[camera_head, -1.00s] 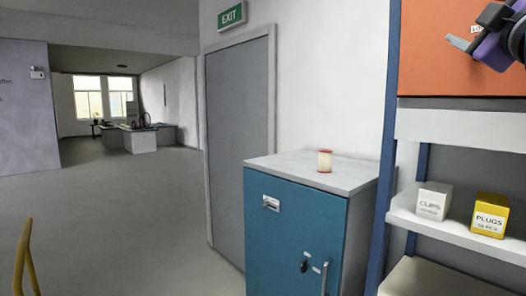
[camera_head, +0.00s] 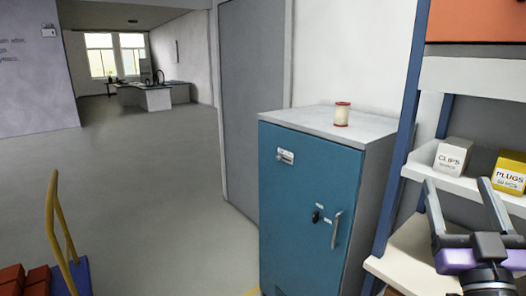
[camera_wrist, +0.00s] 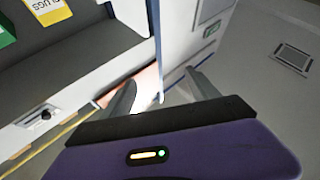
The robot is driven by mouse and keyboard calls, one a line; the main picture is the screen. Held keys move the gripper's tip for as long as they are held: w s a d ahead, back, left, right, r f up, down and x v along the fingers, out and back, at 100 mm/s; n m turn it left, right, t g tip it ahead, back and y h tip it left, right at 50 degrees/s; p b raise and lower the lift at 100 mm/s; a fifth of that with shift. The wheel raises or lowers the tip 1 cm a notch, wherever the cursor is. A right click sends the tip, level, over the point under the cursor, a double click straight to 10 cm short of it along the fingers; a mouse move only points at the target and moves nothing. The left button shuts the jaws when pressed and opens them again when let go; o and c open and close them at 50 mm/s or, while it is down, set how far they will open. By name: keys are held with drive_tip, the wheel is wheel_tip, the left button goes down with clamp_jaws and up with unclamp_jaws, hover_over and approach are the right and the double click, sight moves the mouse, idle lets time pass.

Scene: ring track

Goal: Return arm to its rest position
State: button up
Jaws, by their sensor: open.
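My gripper (camera_head: 456,205) is at the lower right of the head view, in front of the shelf unit. Its two grey fingers point up and stand apart, with nothing between them. In the wrist view my gripper (camera_wrist: 162,92) also shows its fingers spread and empty, above its purple body. Part of my arm runs out of the bottom of the head view.
A blue cabinet (camera_head: 310,195) bears a small spool (camera_head: 342,114). A shelf (camera_head: 472,185) holds a CLIPS box (camera_head: 452,156) and a PLUGS box (camera_head: 508,172). A yellow-handled cart (camera_head: 62,235) is at the lower left. The floor (camera_head: 150,180) beyond is clear.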

drive_tip(key=s+a+f+m+g+y+b, duration=0.1)
drive_tip(key=s+a+f, duration=0.3)
drive_tip(key=s+f, duration=0.45)
drive_tip(key=s+a+f+m+g, duration=0.1)
drive_tip(key=s+a+f, duration=0.2)
drive_tip(key=s+f, duration=0.55)
drive_tip(key=s+a+f+n+g+y, duration=0.1)
drive_tip(key=s+a+f+g+y, duration=0.1)
drive_tip(key=s+f, duration=0.6)
drive_tip(key=s+a+f+n+g+y+b, duration=0.1)
drive_tip(key=s+a+f+g+y, duration=0.1)
drive_tip(key=s+f, duration=0.5)
drive_tip(key=s+a+g, duration=0.1)
drive_tip(key=s+g, duration=0.1)
drive_tip(key=s, duration=0.3)
drive_tip(key=shift+s+a+f+g, duration=0.3)
drive_tip(key=shift+s+a+f, duration=0.05)
drive_tip(key=shift+s+f, duration=0.05)
